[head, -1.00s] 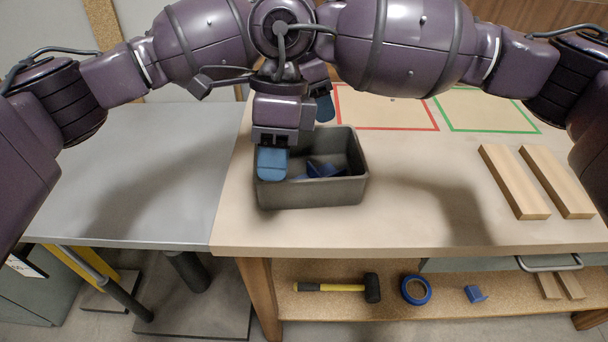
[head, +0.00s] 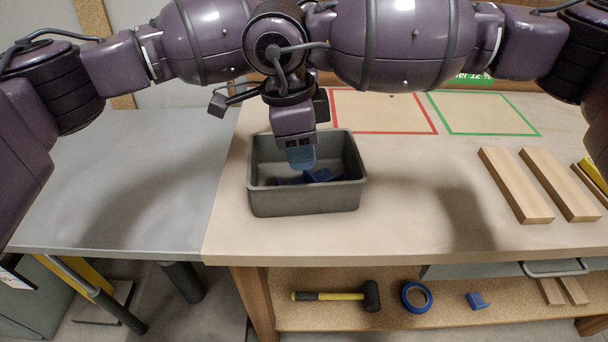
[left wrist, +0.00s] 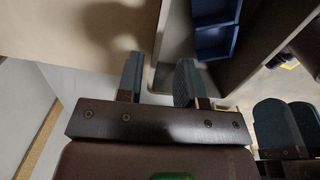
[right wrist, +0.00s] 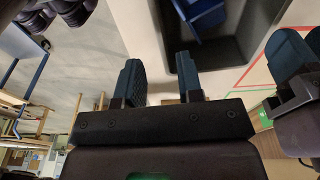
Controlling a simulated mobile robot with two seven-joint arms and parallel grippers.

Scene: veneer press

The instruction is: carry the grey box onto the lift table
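The open grey box (head: 305,202) stands on the wooden bench near its left edge, with blue pieces (head: 320,176) inside. The lift table (head: 120,190) is the grey metal top to the left, beside the bench. My right gripper (head: 300,157) shows over the box's inside in the head view. I cannot tell whether either touches the box.
Two wooden boards (head: 515,185) lie on the bench's right side. Red (head: 383,112) and green (head: 485,113) outlined areas are at the back. A mallet (head: 340,296), blue tape roll (head: 416,297) and small blue piece (head: 477,300) lie on the lower shelf. The lift table top is bare.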

